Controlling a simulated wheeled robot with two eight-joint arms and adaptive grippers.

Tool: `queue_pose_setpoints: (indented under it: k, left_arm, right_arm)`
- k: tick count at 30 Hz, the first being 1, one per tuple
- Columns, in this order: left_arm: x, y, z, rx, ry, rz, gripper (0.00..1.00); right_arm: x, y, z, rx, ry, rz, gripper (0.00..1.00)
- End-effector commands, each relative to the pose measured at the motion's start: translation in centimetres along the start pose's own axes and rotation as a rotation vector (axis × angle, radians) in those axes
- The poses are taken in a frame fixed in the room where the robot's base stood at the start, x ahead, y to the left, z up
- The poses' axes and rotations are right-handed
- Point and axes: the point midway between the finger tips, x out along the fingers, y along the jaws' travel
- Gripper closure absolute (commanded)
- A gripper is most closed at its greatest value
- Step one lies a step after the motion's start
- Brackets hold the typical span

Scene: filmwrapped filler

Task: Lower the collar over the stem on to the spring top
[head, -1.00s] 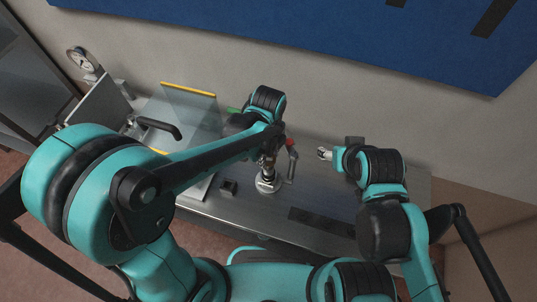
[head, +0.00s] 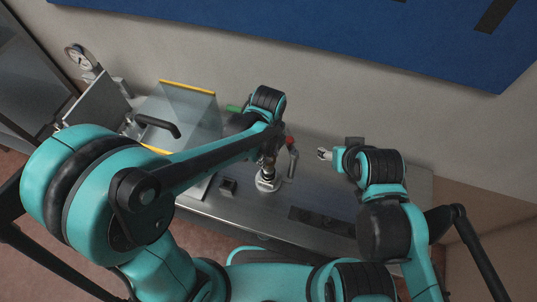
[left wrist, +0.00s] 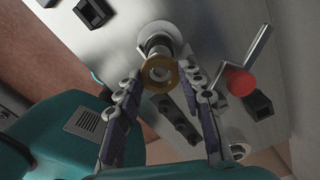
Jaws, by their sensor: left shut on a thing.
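My left gripper (head: 268,152) is over the bench, above a pale round base (head: 268,184). In the left wrist view my left gripper (left wrist: 161,80) is shut on a brass ring, the collar (left wrist: 150,83). Beyond the collar, the upright stem fixture (left wrist: 157,45) rises from its round pale base. The collar looks roughly in line with the fixture; its height above the spring top cannot be judged. The spring is mostly hidden behind the collar. My right gripper (head: 325,154) is apart, to the right; its fingers are too small to read.
A dark strip with holes (head: 322,220) and a small dark block (head: 228,187) lie on the bench. A clear yellow-edged guard (head: 190,108) stands left.

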Motion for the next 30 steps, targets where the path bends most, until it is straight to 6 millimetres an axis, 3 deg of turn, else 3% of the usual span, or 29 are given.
queue_pose_setpoints:
  k: [25,26,28,30]
  left_arm:
    - [2.2,0.0,0.0,0.000,0.000,0.000,0.94]
    - [2.2,0.0,0.0,0.000,0.000,0.000,0.57]
    - [2.1,0.0,0.0,0.000,0.000,0.000,0.39]
    - [2.1,0.0,0.0,0.000,0.000,0.000,0.38]
  right_arm:
    - [1.7,0.0,1.2,0.000,0.000,0.000,0.43]
    - [1.6,0.0,1.1,0.000,0.000,0.000,0.43]
    - [1.6,0.0,1.1,0.000,0.000,0.000,0.43]
    - [1.6,0.0,1.1,0.000,0.000,0.000,0.43]
